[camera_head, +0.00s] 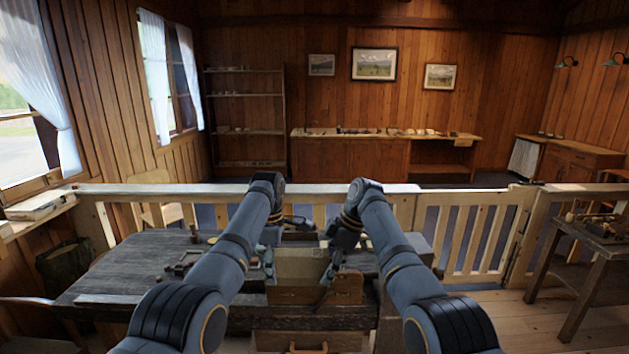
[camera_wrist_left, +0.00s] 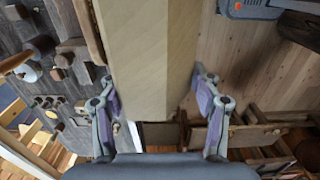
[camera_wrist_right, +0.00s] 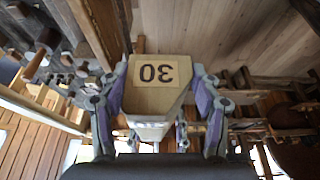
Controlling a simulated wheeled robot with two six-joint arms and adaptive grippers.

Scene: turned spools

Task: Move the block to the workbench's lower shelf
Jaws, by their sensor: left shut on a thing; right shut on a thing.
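A long pale wooden block (camera_head: 300,262) is between my two arms, in front of the workbench (camera_head: 115,270) with its dark plank top. My left gripper (camera_head: 268,266) is shut on one end; the pale block (camera_wrist_left: 145,55) fills the space between its fingers in the left wrist view. My right gripper (camera_head: 329,276) is shut on the other end; in the right wrist view the block (camera_wrist_right: 155,100) shows a tan label with 30, upside down. I cannot make out the lower shelf clearly behind my arms and the block.
Small tools (camera_head: 185,262) lie on the workbench top. A wooden railing (camera_head: 470,240) runs behind it. A side table (camera_head: 590,235) stands at the right, and a dark bin (camera_head: 68,265) at the left. Bare plank floor (camera_head: 520,310) shows at the right.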

